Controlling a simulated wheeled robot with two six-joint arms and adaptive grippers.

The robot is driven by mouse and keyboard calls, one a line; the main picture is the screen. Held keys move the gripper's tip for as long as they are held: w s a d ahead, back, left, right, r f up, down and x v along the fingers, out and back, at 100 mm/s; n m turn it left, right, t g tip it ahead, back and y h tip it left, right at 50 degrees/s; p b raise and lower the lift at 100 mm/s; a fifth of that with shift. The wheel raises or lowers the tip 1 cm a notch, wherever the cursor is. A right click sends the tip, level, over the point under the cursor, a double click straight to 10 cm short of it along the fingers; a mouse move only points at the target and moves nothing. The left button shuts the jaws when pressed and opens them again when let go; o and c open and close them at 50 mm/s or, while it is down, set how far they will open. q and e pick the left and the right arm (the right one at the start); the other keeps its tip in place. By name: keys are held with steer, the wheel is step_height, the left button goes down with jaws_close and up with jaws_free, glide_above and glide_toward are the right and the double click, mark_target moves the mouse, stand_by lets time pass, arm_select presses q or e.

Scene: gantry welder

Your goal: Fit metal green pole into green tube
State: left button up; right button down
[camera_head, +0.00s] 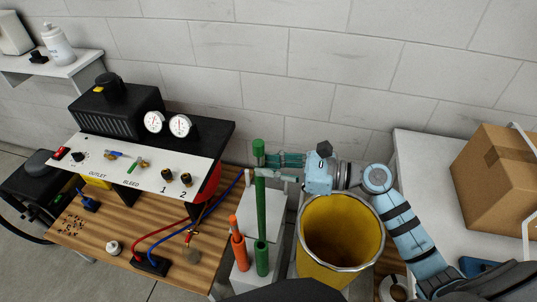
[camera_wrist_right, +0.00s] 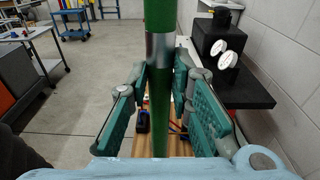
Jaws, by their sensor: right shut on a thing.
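My right gripper (camera_head: 270,167) is shut on the metal green pole (camera_head: 261,205), around its upper part. The pole stands about upright. In the right wrist view the pole (camera_wrist_right: 160,110) runs between the two finger pads of the gripper (camera_wrist_right: 161,75), with a bare metal band above them. The green tube (camera_head: 262,260) stands upright below the pole. The pole's lower end meets the tube's mouth in the picture; I cannot tell whether it is inside or just above or behind it. My left gripper is not in view.
An orange tube (camera_head: 240,256) with an orange pole (camera_head: 235,225) stands just left of the green tube. A yellow bin (camera_head: 340,270) is close on the right. The wooden table (camera_head: 205,266) with a gauge panel (camera_head: 145,165) is left. A cardboard box (camera_head: 495,170) sits far right.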

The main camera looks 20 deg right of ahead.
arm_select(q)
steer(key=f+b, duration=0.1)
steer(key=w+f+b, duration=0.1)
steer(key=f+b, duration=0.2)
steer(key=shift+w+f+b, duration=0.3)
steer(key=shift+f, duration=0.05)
arm_select(e)
step_height(320, 180, down, 7)
steer(key=w, duration=0.2)
steer(key=shift+a, duration=0.15)
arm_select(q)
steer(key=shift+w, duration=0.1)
arm_select(e)
steer(key=shift+w+r, duration=0.1)
arm_select(q)
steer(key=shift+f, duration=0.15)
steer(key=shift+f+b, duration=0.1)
steer(key=shift+b, duration=0.2)
